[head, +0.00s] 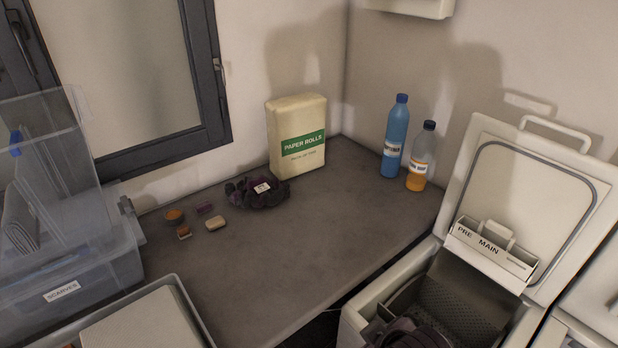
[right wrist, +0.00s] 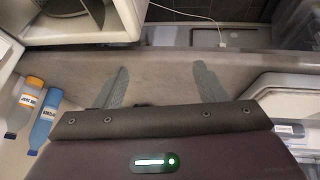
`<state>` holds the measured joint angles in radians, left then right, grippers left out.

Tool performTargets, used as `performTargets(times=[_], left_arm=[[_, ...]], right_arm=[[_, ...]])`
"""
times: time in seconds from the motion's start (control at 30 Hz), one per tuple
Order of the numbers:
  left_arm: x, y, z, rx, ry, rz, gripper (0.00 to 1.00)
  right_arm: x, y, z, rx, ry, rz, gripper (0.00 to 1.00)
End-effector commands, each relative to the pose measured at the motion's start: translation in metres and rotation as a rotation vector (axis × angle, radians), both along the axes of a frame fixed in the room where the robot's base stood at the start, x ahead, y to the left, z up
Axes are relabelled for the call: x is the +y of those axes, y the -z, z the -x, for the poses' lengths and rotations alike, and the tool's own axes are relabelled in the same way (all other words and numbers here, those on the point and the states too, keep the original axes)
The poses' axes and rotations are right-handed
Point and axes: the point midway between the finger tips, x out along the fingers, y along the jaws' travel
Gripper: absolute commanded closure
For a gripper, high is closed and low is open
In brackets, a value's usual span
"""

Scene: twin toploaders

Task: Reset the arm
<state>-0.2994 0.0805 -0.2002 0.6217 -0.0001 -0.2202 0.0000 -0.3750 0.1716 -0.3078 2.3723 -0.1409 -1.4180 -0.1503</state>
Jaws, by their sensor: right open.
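My right gripper (right wrist: 160,67) shows in the right wrist view with its two grey fingers spread wide. Nothing is between the fingers. Grey counter lies behind the fingertips, and the gap to it is hard to judge. Neither gripper can be made out in the head view, and my left gripper is in no view.
An open toploader (head: 480,262) stands right of the grey counter (head: 290,255), with dark purple material in its opening. A blue bottle (head: 396,140) and orange bottle (head: 420,158) stand at the back. A paper rolls pack (head: 298,135), dark cloth (head: 257,193) and clear bin (head: 70,270) are left.

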Motion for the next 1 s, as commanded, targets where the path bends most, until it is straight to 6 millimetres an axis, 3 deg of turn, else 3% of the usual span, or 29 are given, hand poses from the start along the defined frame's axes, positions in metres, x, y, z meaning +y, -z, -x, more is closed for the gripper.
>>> performTargets(times=[0.1,0.3,0.57,0.77,0.87,1.0], left_arm=[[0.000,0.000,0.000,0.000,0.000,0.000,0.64],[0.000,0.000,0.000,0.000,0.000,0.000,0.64],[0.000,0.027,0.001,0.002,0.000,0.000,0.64],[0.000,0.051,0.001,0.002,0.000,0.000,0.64],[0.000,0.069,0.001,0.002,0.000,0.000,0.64],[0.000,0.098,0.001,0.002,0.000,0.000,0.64]], right_arm=[[-0.037,0.010,0.024,0.108,0.191,-0.025,0.35],[-0.087,0.021,0.064,0.252,0.467,-0.046,0.35],[-0.084,0.113,0.049,0.277,0.467,-0.040,0.35],[-0.082,0.206,0.045,0.301,0.461,-0.031,0.35],[-0.082,0.272,0.048,0.318,0.457,-0.026,0.35],[-0.084,0.379,0.066,0.346,0.453,-0.016,0.35]])
